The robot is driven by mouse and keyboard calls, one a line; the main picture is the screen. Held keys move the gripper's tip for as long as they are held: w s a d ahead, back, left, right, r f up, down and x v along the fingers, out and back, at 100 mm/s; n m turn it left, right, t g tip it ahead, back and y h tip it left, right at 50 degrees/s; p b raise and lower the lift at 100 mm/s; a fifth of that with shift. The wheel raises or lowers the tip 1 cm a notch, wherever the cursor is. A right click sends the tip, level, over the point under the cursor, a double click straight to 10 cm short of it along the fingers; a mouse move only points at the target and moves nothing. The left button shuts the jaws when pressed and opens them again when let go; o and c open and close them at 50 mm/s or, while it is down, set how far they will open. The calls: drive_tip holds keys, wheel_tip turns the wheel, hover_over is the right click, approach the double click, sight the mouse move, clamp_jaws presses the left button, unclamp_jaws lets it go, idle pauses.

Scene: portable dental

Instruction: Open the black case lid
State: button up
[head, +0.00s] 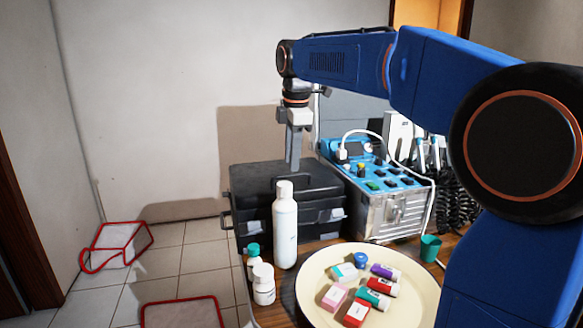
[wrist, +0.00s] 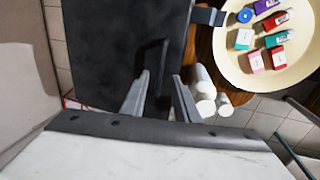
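The black case (head: 255,178) stands on the wooden table with its lid shut. It also shows from above in the wrist view (wrist: 98,60). My gripper (head: 292,165) points down at the lid's top, toward its back. In the wrist view, my gripper's two fingers (wrist: 160,75) are apart, with a dark handle-like bar (wrist: 153,62) between and just beyond their tips. I cannot tell whether the fingers touch the lid or the bar. Part of the case front is hidden behind the white bottle in the head view.
A tall white bottle (head: 285,230) and two small bottles (head: 263,285) stand before the case. A cream round tray (head: 407,305) holds several small coloured items. A metal dental unit (head: 380,210) stands close on the right. Red-edged bags (head: 118,245) lie on the floor.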

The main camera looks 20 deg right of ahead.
sight(291, 176)
drive_tip(key=shift+w+f, duration=0.15)
drive_tip(key=shift+f, duration=0.65)
drive_tip(key=shift+w+f, duration=0.15)
drive_tip(key=shift+f, duration=0.65)
clamp_jaws()
